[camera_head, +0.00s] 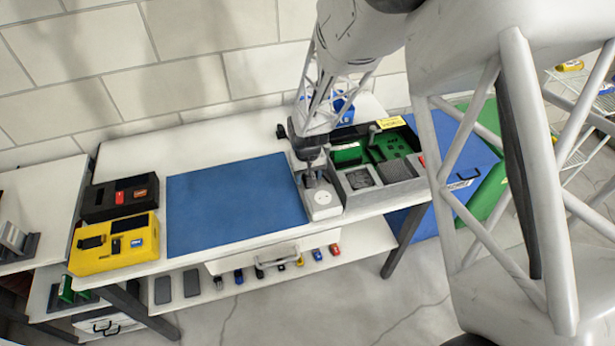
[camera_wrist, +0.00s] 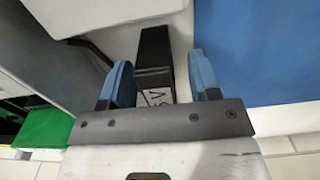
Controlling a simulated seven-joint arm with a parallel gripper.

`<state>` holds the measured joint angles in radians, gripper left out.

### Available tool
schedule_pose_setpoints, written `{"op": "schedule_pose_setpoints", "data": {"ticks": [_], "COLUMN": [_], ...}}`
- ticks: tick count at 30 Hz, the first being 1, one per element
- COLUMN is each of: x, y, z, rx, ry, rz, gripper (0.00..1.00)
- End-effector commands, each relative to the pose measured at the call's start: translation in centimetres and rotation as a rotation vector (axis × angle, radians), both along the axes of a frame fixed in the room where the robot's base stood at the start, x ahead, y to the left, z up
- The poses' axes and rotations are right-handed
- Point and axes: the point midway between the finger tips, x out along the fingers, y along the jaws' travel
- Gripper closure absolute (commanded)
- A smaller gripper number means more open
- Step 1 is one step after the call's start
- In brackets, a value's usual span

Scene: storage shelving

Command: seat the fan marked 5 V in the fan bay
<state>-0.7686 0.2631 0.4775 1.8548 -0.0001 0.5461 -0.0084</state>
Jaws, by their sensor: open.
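The fan marked 5 V (camera_wrist: 155,48) is a narrow black block in the wrist view, with the marking "5V" on its near end. My gripper (camera_wrist: 160,72) is open, with one blue fingertip on each side of the fan. A gap shows at the right finger; whether the left one touches is unclear. In the head view my gripper (camera_head: 312,172) points down beside the left wall of a grey compartmented case (camera_head: 353,205). The fan is not clear there. The case has a square mesh-like compartment at its front left; I cannot tell which part is the fan bay.
A small white box (camera_head: 323,207) stands just in front of my gripper. A blue mat (camera_head: 230,205) lies clear to the left. Yellow (camera_head: 115,245) and black (camera_head: 100,205) holders stand at the table's left end. Green boards (camera_head: 392,146) sit in the case.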

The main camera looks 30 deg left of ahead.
Motion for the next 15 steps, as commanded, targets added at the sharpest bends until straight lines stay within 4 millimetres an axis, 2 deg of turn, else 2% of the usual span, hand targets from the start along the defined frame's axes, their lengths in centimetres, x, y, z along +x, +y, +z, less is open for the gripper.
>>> {"op": "schedule_pose_setpoints", "data": {"ticks": [3, 13, 15], "x": [0.00, 0.00, 0.00], "y": [0.00, 0.00, 0.00], "z": [0.00, 0.00, 0.01], "rx": [0.000, 0.000, 0.000], "ry": [0.000, 0.000, 0.000], "rz": [0.000, 0.000, 0.000], "gripper": [0.45, 0.96, 0.98]}}
